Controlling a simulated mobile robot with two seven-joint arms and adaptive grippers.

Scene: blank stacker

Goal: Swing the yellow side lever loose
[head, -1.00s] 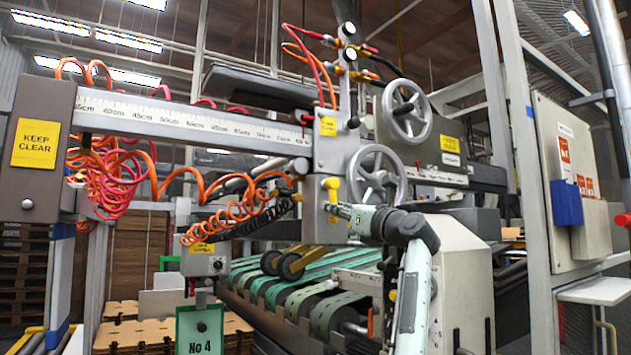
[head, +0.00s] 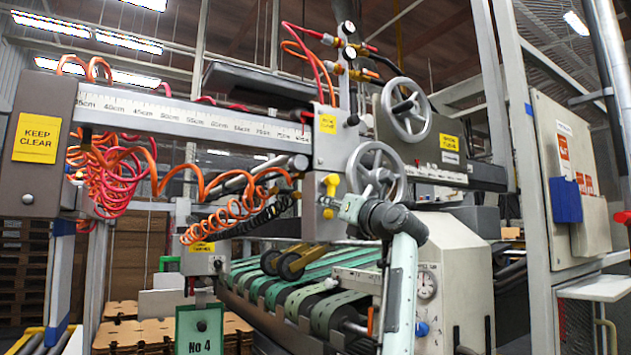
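The yellow side lever (head: 330,184) is on the grey clamp block under the ruler beam, left of the lower handwheel. A small yellow spot (head: 328,213) shows just below it on the same block.
The ruler beam (head: 190,122) crosses above left. Orange coiled hoses (head: 225,207) hang to the left. Rollers with green belts (head: 300,287) lie below. A grey post and panel stand at the right.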

